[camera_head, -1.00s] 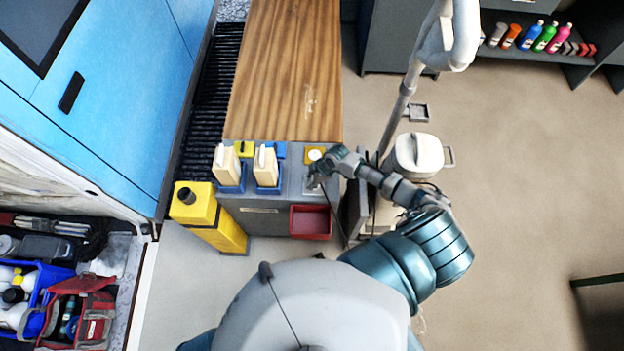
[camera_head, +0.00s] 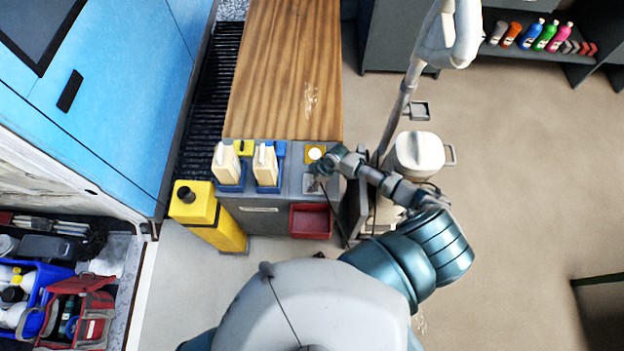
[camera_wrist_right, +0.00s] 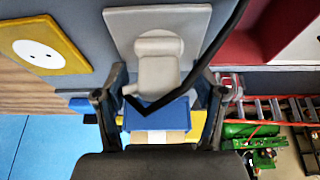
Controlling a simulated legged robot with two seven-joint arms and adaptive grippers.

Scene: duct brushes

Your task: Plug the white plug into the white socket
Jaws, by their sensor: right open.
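The light grey-white plug (camera_wrist_right: 157,72) is in the right wrist view, up against a pale square socket plate (camera_wrist_right: 196,24) on the grey unit. How deeply it sits is hidden. A black cable (camera_wrist_right: 215,62) runs from it past the right finger. My right gripper (camera_wrist_right: 165,84) is open, with one finger on each side of the plug and gaps between. In the head view my right gripper (camera_head: 318,178) is over the unit's top by the pale plate (camera_head: 309,186); the plug is too small to tell there. My left gripper is not in view.
A yellow plate with a round white socket face (camera_head: 315,154) is beside the pale plate; it also shows in the wrist view (camera_wrist_right: 37,53). Two cream bottles (camera_head: 266,164) in blue holders stand left. A red bin (camera_head: 311,222) is on the front, a yellow container (camera_head: 209,214) further left.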

